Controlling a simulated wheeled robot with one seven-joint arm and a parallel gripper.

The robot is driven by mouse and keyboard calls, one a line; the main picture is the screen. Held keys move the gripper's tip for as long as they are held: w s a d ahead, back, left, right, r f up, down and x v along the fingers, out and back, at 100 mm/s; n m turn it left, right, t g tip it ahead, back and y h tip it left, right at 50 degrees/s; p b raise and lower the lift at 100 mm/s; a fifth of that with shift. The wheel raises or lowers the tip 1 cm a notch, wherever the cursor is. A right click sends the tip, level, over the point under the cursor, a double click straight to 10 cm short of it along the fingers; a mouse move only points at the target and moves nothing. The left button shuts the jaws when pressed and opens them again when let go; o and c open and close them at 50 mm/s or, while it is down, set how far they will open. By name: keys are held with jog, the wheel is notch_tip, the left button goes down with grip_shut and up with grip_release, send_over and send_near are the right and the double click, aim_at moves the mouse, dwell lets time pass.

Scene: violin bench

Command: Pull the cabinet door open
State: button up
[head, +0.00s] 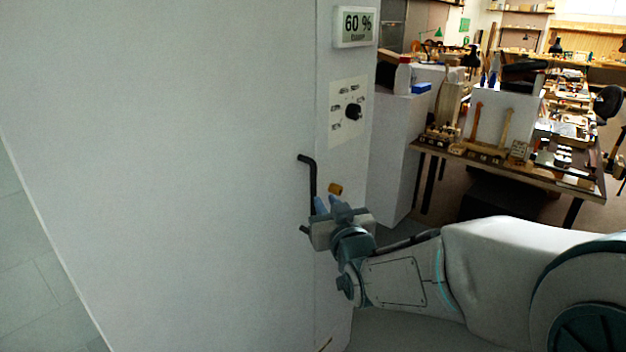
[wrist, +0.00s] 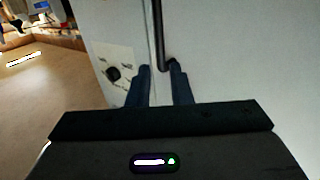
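The cabinet door (head: 180,170) is a large plain white panel filling the left and middle of the head view. A seam runs beside the panel with the dial, and I see no clear gap there. Its black bar handle (head: 312,178) stands upright near the right edge; it also shows in the wrist view (wrist: 158,30). My gripper (head: 330,204) is at the handle's lower part, which it partly hides. In the wrist view its two dark fingers (wrist: 160,72) are apart, with the handle's lower end at the tips. I cannot tell whether they touch it.
A small yellow-brown piece (head: 335,188) is near my gripper. A cluttered workbench (head: 480,160) stands behind right. Floor (head: 35,280) is clear at lower left.

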aim_at(314, 182)
jog(key=p+x, duration=0.2)
jog(key=x, duration=0.8)
jog(key=shift+w+a, duration=0.15)
jog(key=shift+w, duration=0.25)
grip_shut()
